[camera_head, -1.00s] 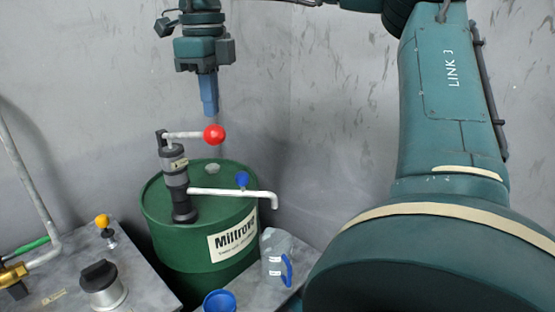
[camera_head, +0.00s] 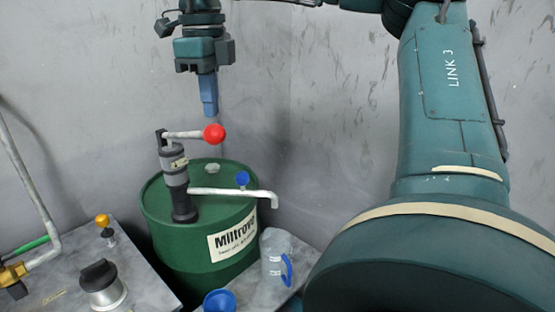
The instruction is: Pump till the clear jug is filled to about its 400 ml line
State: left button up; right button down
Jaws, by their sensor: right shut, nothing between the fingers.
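The clear jug (camera_head: 274,248) with a blue handle stands on a grey surface at the drum's right. Its fill level is too small to read. The hand pump (camera_head: 175,180) stands upright on the green drum (camera_head: 176,248). Its lever ends in a red ball (camera_head: 214,134), and its pale spout (camera_head: 220,192) reaches right, its bent end above the jug. A blue valve knob (camera_head: 242,178) sits on the spout. My right gripper (camera_head: 209,108) points down with its blue fingers shut and empty, just above the red ball and apart from it. My left gripper is out of view.
A bench at left holds a black-topped knob (camera_head: 101,283), a yellow-topped lever (camera_head: 103,221) and a brass valve (camera_head: 12,274). My large arm fills the right side.

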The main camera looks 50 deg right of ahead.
aim_at(213, 124)
jog(key=shift+f+b, duration=0.5)
jog(key=shift+f, duration=0.45)
jog(key=shift+f+b, duration=0.5)
jog(key=shift+f, duration=0.3)
jog(key=shift+f+b, duration=0.95)
jog(key=shift+f, duration=0.55)
pick_arm(q)
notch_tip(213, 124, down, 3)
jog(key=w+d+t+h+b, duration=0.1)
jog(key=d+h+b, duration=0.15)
jog(key=b, duration=0.25)
pick_arm(e)
notch_tip(213, 124, down, 8)
notch_tip(213, 124, up, 14)
jog(key=p, duration=1)
jog(key=shift+p, duration=0.4)
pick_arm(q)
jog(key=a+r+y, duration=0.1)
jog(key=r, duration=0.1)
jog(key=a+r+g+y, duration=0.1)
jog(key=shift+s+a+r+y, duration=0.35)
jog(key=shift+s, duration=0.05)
pick_arm(e)
jog(key=shift+r, duration=0.4)
